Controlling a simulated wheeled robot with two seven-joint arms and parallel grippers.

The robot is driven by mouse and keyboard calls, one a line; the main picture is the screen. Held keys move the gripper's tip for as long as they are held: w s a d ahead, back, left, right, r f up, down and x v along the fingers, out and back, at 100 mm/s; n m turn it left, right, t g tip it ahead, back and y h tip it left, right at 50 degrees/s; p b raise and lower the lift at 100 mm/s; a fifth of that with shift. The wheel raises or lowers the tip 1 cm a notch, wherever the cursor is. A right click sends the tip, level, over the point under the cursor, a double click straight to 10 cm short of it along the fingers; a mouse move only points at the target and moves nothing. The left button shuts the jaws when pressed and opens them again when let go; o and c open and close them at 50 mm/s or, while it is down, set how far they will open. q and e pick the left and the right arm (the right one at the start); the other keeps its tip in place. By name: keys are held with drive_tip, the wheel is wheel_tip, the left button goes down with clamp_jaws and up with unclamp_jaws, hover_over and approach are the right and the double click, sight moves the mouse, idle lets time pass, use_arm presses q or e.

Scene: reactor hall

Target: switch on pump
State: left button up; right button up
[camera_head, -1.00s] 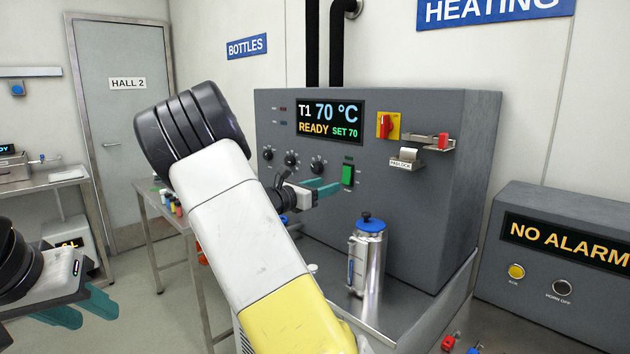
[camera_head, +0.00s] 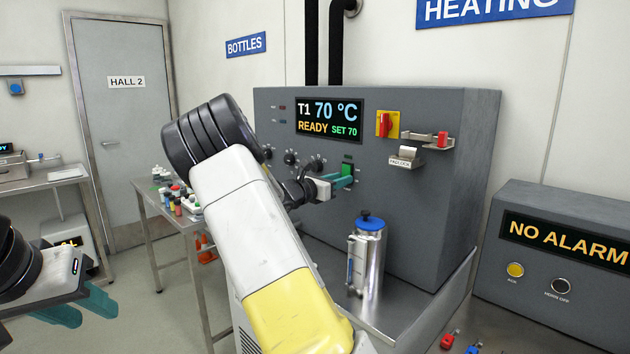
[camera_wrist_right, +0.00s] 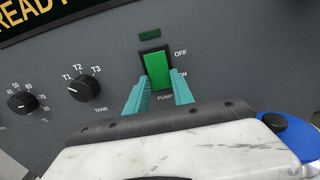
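The pump switch (camera_wrist_right: 155,68) is a green rocker in a black frame on the grey heating unit, with OFF beside its upper part and ON beside its lower part. A small dark green lamp (camera_wrist_right: 150,34) above it looks unlit. The switch also shows in the head view (camera_head: 347,169), partly behind my gripper. My right gripper (camera_wrist_right: 160,86) is open and empty, its teal fingertips apart on either side of the switch's lower part; I cannot tell whether they touch it. It also shows in the head view (camera_head: 346,186). My left gripper (camera_head: 82,308) is open and empty at the lower left.
The heating unit (camera_head: 420,220) reads T1 70 °C, READY. Black knobs (camera_wrist_right: 84,88) sit left of the switch. A steel flask (camera_head: 368,255) with a blue lid stands below on the bench. A red-on-yellow rotary switch (camera_head: 387,124) and a padlock holder (camera_head: 405,158) are to the right.

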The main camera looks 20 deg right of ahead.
clamp_jaws()
drive_tip(key=shift+d+f+t+h, duration=0.1)
drive_tip(key=shift+f+t+h, duration=0.15)
drive_tip(key=shift+h, duration=0.45)
drive_tip(key=shift+d+f+t+h, duration=0.15)
drive_tip(key=shift+t+h, duration=0.1)
drive_tip(key=shift+h, duration=0.45)
drive_tip(key=o, duration=0.8)
unclamp_jaws()
drive_tip(key=shift+a, duration=0.1)
drive_tip(key=shift+a, duration=0.1)
drive_tip(key=v, duration=0.7)
drive_tip(key=shift+s+a+f, duration=0.1)
drive_tip(key=shift+s+a, duration=0.05)
drive_tip(key=shift+a, duration=0.05)
